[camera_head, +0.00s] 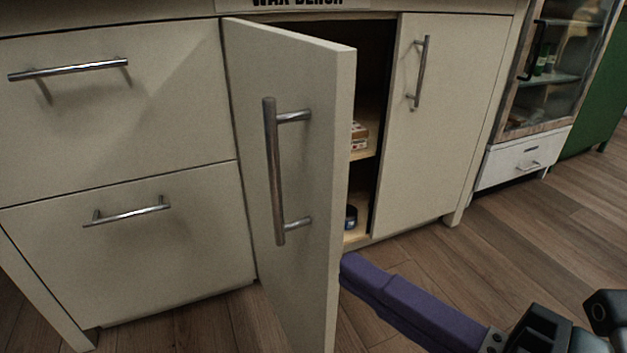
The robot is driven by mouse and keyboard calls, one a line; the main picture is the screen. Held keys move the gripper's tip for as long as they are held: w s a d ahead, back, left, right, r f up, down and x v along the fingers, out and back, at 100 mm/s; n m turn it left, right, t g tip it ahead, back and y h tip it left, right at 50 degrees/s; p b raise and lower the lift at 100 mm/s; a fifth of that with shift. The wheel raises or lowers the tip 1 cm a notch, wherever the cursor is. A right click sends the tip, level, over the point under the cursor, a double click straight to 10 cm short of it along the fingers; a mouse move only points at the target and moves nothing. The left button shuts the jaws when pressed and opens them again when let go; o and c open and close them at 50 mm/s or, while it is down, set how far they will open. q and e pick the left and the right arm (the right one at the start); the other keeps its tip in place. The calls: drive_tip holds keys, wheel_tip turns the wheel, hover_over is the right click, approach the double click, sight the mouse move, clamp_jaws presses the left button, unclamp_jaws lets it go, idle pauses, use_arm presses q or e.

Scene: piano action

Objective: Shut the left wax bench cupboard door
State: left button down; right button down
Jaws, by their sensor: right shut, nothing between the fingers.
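The left wax bench cupboard door (305,90) is cream and hinged at its left side. It stands wide open, swung out toward me, with its outer face and vertical bar handle (273,170) facing left. My right gripper (352,268) has purple fingers and comes in from the lower right. It is shut and empty. Its tips are at the right of the door's free edge, on the inner-face side, low down; I cannot tell whether they touch the door. The inner face is hidden. My left gripper is not in view.
The right cupboard door (440,130) is shut. The open cupboard holds a small box (359,136) on a shelf and a dark round item (351,217) below. Two shut drawers (120,110) are at left. A glass-fronted cabinet (545,85) stands at right. Wooden floor (520,255) is clear.

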sight(335, 214)
drive_tip(key=b+x, duration=0.1)
drive_tip(key=x, duration=0.8)
drive_tip(key=d, duration=0.2)
drive_tip(key=w+d+b, duration=0.1)
drive_tip(key=d, duration=0.1)
drive_tip(key=shift+d, duration=0.1)
drive_tip(key=shift+w, duration=0.1)
drive_tip(key=shift+r, duration=0.1)
